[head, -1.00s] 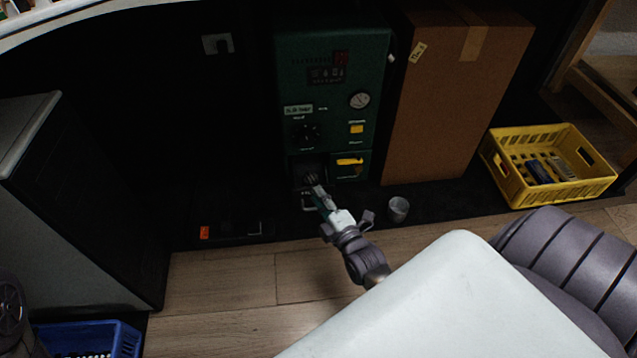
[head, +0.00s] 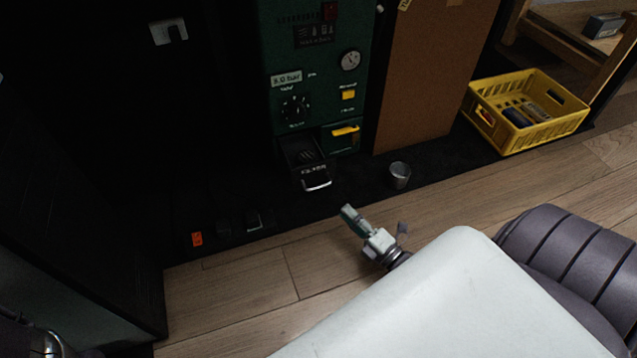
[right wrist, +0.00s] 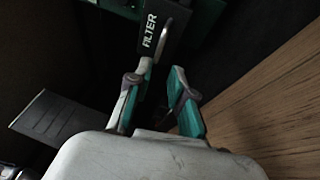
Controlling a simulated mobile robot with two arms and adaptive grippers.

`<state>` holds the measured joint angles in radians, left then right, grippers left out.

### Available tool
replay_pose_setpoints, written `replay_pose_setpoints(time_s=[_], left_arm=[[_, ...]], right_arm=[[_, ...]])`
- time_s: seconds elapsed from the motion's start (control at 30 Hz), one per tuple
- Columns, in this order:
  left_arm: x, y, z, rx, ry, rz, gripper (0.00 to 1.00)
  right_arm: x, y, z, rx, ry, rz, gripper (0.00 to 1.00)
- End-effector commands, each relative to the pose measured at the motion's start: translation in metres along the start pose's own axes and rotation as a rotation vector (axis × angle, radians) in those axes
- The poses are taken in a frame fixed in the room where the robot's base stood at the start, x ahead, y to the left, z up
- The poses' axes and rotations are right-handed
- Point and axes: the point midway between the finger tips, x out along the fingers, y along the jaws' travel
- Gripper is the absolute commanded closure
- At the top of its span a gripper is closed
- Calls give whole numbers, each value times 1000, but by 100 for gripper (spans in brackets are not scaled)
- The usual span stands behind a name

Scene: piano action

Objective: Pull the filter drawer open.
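The filter drawer (head: 313,178) sticks out from the lower front of the green machine (head: 308,60) in the head view. Its silver handle is at the front, and the drawer's inside shows dark from above. In the right wrist view the drawer's front (right wrist: 155,35) reads "FILTER". My right gripper (head: 347,212) is in front of the drawer and to its right, apart from the handle. In the right wrist view its two fingers (right wrist: 158,88) are spread with nothing between them. My left gripper is not clearly in view.
A grey metal cup (head: 399,175) stands right of the drawer on the dark mat. The wooden floor (head: 290,275) in front is clear.

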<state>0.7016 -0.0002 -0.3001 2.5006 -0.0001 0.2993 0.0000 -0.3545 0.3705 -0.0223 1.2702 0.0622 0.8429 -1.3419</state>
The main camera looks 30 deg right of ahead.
Motion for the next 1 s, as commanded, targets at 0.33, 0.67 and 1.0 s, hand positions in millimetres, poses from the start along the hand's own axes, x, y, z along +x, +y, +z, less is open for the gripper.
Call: replay_pose_setpoints(time_s=[0.33, 0.67, 1.0], left_arm=[[-39, 8, -13, 0, -1, 0, 100], [-54, 11, -19, 0, 0, 0, 100], [-53, 11, -19, -1, 0, 1, 100]], right_arm=[[75, -4, 0, -2, 0, 6, 78], [111, -1, 0, 0, -1, 1, 78], [114, 0, 0, 0, -2, 0, 84]])
